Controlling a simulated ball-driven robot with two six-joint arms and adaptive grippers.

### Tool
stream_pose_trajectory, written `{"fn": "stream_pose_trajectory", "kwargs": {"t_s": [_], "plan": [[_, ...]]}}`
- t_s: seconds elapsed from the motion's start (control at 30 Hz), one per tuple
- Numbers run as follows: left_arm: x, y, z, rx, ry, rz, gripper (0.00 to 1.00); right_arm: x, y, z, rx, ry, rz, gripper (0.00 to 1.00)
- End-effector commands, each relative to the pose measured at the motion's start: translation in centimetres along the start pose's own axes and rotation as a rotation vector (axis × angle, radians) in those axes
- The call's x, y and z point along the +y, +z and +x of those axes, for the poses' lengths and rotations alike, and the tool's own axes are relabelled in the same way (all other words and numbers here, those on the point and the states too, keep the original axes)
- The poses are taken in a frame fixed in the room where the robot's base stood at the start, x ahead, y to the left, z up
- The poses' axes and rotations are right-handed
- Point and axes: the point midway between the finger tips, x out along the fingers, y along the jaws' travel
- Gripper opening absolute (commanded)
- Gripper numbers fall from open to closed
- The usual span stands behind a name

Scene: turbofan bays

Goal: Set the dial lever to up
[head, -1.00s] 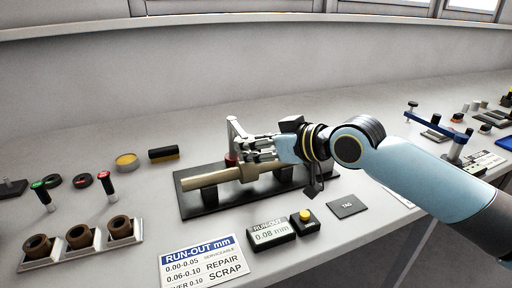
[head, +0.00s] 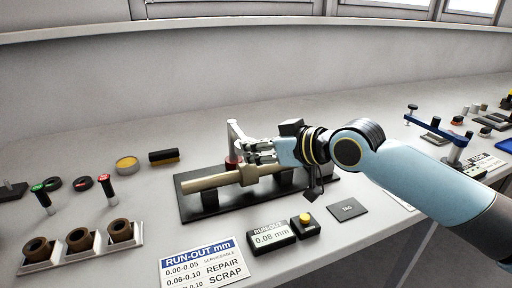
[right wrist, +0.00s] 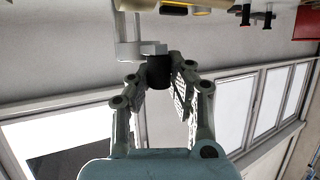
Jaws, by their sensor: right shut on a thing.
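The dial stand, a pale upright post (head: 232,135) with a red part (head: 233,161) near its foot, stands behind a tan shaft (head: 212,181). The shaft lies across a dark base plate (head: 215,209). My right gripper (head: 252,150) reaches in from the right, just above the shaft and beside the post. In the right wrist view my right gripper (right wrist: 160,85) is shut on a dark knob (right wrist: 160,71), apparently the dial lever's end. The knob joins a pale arm (right wrist: 152,47). The fingers partly hide the lever in the head view. My left gripper is not in view.
A run-out display (head: 271,236) reads 0.08 mm, beside a yellow button box (head: 305,225). A tag plate (head: 347,209), a run-out card (head: 203,263) and a tray of brown rings (head: 97,247) lie in front. The table behind the stand is clear.

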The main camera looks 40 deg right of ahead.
Motion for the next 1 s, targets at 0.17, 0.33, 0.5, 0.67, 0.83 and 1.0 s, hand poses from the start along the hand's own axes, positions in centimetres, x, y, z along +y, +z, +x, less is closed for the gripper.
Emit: {"fn": "stream_pose_trajectory", "kwargs": {"t_s": [0.17,0.33,0.5,0.67,0.83,1.0], "plan": [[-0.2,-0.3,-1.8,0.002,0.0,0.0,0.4,0.1,-1.2,-0.4,-0.037,-0.006,0.013,0.0],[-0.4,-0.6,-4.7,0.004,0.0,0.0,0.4,0.3,-3.2,-0.8,-0.119,-0.021,0.051,0.0],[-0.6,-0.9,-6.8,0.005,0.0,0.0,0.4,0.6,-5.2,-1.0,-0.114,-0.02,0.049,0.0],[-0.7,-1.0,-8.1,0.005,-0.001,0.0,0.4,0.9,-7.0,-0.9,-0.11,-0.02,0.048,0.0],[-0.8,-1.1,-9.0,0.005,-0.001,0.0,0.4,1.3,-8.4,-0.7,-0.109,-0.019,0.045,0.0],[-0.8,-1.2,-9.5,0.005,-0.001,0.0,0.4,1.6,-9.2,-0.6,-0.109,-0.018,0.043,0.0]]}}
